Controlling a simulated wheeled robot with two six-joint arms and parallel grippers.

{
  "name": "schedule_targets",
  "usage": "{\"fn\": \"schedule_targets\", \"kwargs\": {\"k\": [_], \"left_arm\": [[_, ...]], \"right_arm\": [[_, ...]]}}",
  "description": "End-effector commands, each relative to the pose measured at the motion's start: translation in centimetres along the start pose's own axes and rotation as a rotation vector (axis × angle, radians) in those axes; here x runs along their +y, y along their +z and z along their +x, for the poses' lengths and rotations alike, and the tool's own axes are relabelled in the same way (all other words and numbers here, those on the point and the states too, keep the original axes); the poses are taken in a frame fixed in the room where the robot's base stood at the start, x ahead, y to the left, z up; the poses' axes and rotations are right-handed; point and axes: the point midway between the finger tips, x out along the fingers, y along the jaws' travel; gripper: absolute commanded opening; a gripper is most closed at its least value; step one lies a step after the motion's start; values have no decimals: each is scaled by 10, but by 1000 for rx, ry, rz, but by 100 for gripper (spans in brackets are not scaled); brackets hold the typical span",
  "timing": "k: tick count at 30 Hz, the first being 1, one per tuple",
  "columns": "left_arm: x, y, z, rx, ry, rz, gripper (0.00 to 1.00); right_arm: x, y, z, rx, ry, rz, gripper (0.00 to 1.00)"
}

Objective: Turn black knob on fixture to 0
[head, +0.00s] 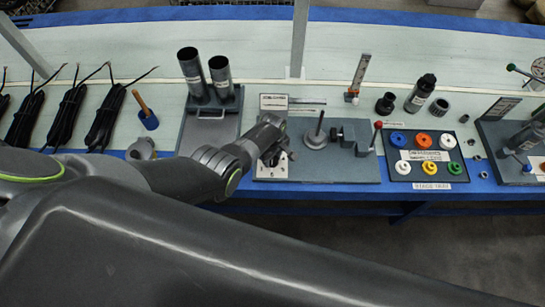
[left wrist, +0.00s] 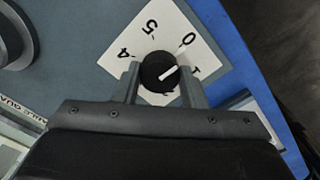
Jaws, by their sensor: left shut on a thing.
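The black knob (left wrist: 158,72) is in the left wrist view on a white dial plate (left wrist: 185,28) with the marks 0, 1, 4 and 5 visible. Its white line points right and slightly up, on the side between 0 and 1. My left gripper (left wrist: 162,86) has a finger on either side of the knob and is shut on it. In the head view my left gripper (head: 278,152) is over the left part of the grey fixture (head: 355,170). It hides the knob there. My right gripper does not show.
The fixture carries a round disc with a post (head: 316,138) and a red-tipped lever (head: 378,126). A panel of coloured rings (head: 423,155) is right of it, and two dark tubes (head: 205,75) stand behind left. The blue table edge is close in front.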

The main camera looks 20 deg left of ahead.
Motion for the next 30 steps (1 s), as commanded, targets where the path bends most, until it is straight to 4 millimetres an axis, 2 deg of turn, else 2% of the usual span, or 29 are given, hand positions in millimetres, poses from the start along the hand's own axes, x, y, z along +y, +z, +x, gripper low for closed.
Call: {"fn": "schedule_targets", "kwargs": {"k": [7,21,22,27,30], "left_arm": [[0,0,0,0,0,-66,15],[0,0,0,0,0,-81,15],[0,0,0,0,0,-81,39],[0,0,0,0,0,-80,59],[0,0,0,0,0,-79,59]], "right_arm": [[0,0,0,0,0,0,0],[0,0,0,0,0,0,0],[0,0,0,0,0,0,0],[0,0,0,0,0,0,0],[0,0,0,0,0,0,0]]}}
